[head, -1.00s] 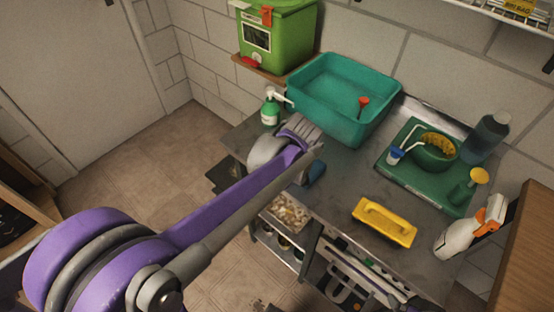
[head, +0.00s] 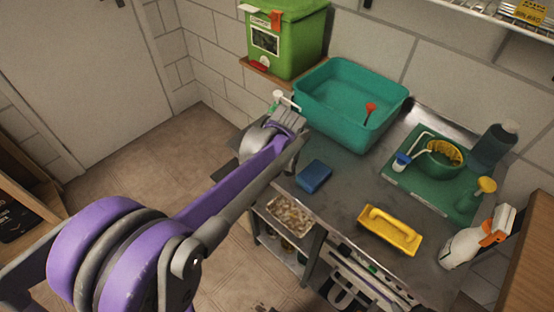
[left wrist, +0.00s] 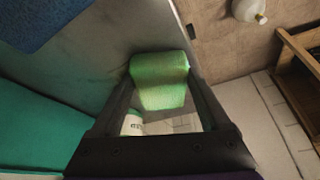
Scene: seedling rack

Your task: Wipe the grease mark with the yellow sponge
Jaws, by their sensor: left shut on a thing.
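My left gripper (head: 291,120) is at the left end of the metal counter, in front of the soap bottle (head: 278,97). In the left wrist view it (left wrist: 158,100) is shut on a green sponge-like block (left wrist: 160,80), held between the fingers. I see no plainly yellow sponge. A blue sponge (head: 313,176) lies on the counter (head: 340,190) to the right of the gripper; a blue textured corner, likely the same, shows in the wrist view (left wrist: 35,20). I cannot clearly pick out the grease mark. My right gripper is not in view.
A teal basin (head: 340,115) stands at the back. A yellow handled float (head: 390,232) lies at the front. A green tray (head: 420,190) holds a bowl (head: 440,160) and small items. A spray bottle (head: 470,245) stands at right. The counter's middle is clear.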

